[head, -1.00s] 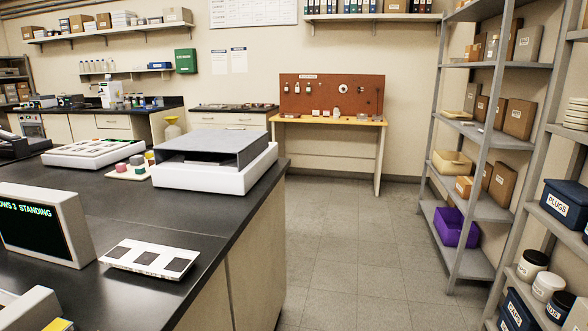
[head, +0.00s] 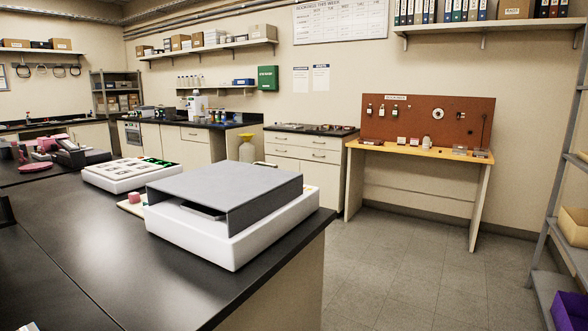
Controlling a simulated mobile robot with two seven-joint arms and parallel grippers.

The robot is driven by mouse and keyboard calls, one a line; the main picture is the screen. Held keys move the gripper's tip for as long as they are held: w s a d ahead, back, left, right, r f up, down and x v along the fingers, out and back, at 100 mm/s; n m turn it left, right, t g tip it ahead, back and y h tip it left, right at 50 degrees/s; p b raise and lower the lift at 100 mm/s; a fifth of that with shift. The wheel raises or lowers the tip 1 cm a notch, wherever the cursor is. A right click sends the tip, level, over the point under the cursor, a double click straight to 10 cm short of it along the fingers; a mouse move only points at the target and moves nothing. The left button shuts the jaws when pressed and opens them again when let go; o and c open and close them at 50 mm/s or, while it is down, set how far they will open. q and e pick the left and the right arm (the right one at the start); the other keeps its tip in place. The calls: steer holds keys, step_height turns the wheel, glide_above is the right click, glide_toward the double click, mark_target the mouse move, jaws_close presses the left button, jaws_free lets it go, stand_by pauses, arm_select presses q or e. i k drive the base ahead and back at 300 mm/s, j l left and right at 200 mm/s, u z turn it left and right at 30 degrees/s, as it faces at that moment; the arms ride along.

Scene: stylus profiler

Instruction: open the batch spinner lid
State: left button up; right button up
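No thing in view is clearly marked as the batch spinner or its lid. The nearest large device is a grey box-like hood (head: 235,190) on a thick white base (head: 236,248), on the black bench. Its front is partly open and a dark grey flat piece (head: 203,210) shows inside. I cannot tell whether this is the spinner. Neither of my grippers is in view.
The black bench top (head: 80,260) is mostly clear in front. A white tray with several wells (head: 120,172), a pink block (head: 134,197) and pink devices (head: 42,148) stand behind and left. Open floor (head: 380,275) lies right of the bench.

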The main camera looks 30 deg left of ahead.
mark_target(247, 193)
steer(key=i+u, duration=0.2)
steer(key=i, duration=0.25)
steer(key=i+l+u, duration=0.25)
steer(key=i, duration=0.2)
steer(key=i+l+u, duration=0.2)
steer(key=i, duration=0.3)
steer(key=i+l+u, duration=0.1)
steer(key=i+u, duration=0.15)
steer(key=u, duration=0.2)
steer(key=i+l+u, duration=0.15)
steer(key=u, duration=0.25)
steer(key=i+l+u, duration=0.2)
steer(key=u, duration=0.25)
steer(key=i+l+u, duration=0.15)
steer(key=l+u, duration=0.25)
